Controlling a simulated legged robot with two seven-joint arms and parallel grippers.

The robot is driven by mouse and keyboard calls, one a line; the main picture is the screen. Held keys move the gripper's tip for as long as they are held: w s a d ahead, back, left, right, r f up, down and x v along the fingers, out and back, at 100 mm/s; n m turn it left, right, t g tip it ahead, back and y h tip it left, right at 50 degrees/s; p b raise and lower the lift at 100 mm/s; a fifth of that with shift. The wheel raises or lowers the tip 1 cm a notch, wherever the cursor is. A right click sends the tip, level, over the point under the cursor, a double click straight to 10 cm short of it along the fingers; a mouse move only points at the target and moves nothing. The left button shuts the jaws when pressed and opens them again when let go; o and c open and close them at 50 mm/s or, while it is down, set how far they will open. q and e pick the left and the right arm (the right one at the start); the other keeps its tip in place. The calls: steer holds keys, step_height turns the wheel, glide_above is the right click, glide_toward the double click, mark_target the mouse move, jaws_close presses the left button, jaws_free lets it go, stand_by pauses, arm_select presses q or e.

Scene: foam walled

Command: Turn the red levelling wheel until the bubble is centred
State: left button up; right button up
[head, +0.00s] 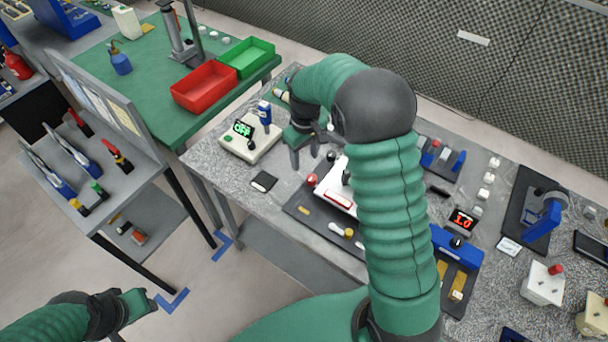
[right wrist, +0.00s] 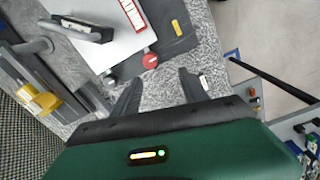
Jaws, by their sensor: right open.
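The red levelling wheel (head: 312,180) sits at the near left corner of a white plate (head: 335,196) on a dark mat. In the right wrist view the wheel (right wrist: 150,61) lies just beyond the gap between my fingertips, and the white plate (right wrist: 112,45) has red lettering. My right gripper (head: 304,160) is open and empty, close to the wheel and apart from it; it also shows in the right wrist view (right wrist: 158,78). My arm covers part of the plate, and I cannot make out a bubble. My left gripper (head: 135,304) is at the lower left, away from the bench; its jaws are unclear.
A scale-like device (head: 250,140) with a green display and a black square (head: 264,181) are left of the wheel. A yellow piece (head: 303,210) lies on the dark mat. A blue device (head: 458,247) stands right of my arm.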

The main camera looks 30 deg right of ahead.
mark_target(311, 176)
steer(key=d+f, duration=0.1)
steer(key=f, duration=0.2)
steer(key=d+f, duration=0.1)
steer(key=f, duration=0.3)
steer(key=d+f, duration=0.2)
steer(key=f, duration=0.1)
steer(key=shift+f+p, duration=0.25)
steer(key=shift+p, duration=0.15)
steer(key=shift+s+a+f, duration=0.1)
steer(key=shift+a+f, duration=0.15)
steer(key=shift+a, duration=0.05)
steer(key=shift+a+r, duration=0.15)
steer(key=shift+a, duration=0.95)
steer(key=shift+c, duration=1.1)
steer(key=shift+d, duration=0.2)
steer(key=shift+c, duration=1.1)
steer(key=shift+d, duration=0.55)
steer(key=c, duration=0.5)
steer(key=shift+d, duration=0.1)
jaws_close()
steer(key=shift+a, duration=0.4)
arm_select(q)
steer(key=shift+w+d+r, duration=0.1)
steer(key=shift+d+r, duration=0.55)
steer(key=shift+d, duration=0.35)
arm_select(e)
steer(key=shift+d, duration=0.1)
